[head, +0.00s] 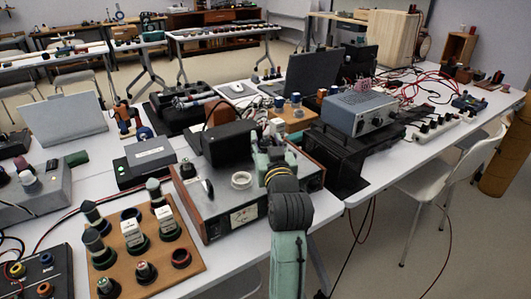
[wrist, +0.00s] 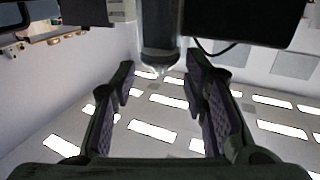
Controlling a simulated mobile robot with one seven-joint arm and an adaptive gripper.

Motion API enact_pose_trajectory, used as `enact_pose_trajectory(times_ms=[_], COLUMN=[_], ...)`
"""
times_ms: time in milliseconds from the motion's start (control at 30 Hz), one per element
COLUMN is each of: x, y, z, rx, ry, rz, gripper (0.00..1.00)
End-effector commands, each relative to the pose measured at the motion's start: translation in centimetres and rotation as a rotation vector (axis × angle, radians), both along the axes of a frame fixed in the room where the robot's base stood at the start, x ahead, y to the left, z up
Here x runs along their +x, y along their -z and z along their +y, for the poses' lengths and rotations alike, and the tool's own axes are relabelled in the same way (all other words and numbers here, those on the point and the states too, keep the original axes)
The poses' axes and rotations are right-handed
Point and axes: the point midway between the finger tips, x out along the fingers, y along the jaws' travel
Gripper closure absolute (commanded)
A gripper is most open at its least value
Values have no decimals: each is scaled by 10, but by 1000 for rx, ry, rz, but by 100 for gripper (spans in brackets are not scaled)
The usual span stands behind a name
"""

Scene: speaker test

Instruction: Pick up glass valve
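The glass valve (wrist: 160,35) hangs down from the top of the wrist view, a clear cylinder with a dark band inside and a rounded glass tip. My gripper (wrist: 161,68) is open, one dark ridged finger on each side of the valve's tip, with gaps between them and the glass. The valve's other end is cut off by the frame. In the head view my arm reaches over the front of a wood-sided instrument, and its wrist hides the finger area. I cannot clearly make out the valve there.
A grey metal unit (head: 360,111) stands to the right. A wooden board (head: 140,262) with several sockets lies front left. A dark block (wrist: 240,20) borders the valve in the wrist view.

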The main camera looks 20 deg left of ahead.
Motion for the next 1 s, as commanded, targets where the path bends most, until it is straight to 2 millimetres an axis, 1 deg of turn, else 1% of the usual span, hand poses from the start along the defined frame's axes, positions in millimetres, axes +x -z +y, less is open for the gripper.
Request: enact_pose_trajectory(times_ms=[67,533,833,1000], x=[0,0,1,5], y=[0,0,-2,-14], z=[0,0,0,2], rx=[0,0,0,1], ry=[0,0,0,1], rz=[0,0,-1,-2], gripper=[67,98,99,99])
